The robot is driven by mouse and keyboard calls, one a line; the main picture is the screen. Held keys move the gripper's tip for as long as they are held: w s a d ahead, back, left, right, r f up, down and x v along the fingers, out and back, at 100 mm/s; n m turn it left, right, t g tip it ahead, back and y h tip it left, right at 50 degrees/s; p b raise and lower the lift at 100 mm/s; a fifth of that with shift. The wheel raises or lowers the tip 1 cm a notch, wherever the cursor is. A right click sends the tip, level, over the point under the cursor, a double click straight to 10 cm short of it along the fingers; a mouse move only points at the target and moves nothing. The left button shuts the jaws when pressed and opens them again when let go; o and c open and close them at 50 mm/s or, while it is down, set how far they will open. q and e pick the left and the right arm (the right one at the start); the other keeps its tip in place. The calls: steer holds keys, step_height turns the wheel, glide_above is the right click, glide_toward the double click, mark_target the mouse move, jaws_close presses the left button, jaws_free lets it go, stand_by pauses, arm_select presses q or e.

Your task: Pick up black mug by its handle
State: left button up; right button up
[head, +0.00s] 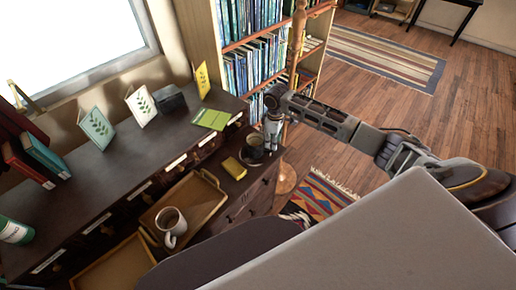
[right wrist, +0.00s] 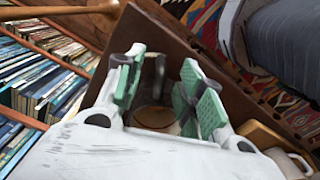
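The black mug (head: 252,152) stands upright near the right end of the dark cabinet top in the head view, partly behind my right gripper. My right gripper (head: 271,146) points down at its right side, with its tips close to the rim. In the right wrist view the gripper (right wrist: 162,85) is open, its green-padded fingers well apart. The dark mug (right wrist: 155,116) shows between and below the fingers, partly hidden by the gripper body. A thin dark curve between the fingers looks like its handle. I cannot tell whether a finger touches it. My left gripper is out of view.
A yellow block (head: 234,168) lies just left of the black mug. A white mug (head: 171,224) stands in a wooden tray (head: 209,203) further left. A bookcase (head: 252,58) rises behind the cabinet's right end.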

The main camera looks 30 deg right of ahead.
mark_target(272, 151)
steer(key=shift+f, duration=0.15)
steer(key=shift+f, duration=2.45)
steer(key=shift+a, duration=0.1)
jaws_close()
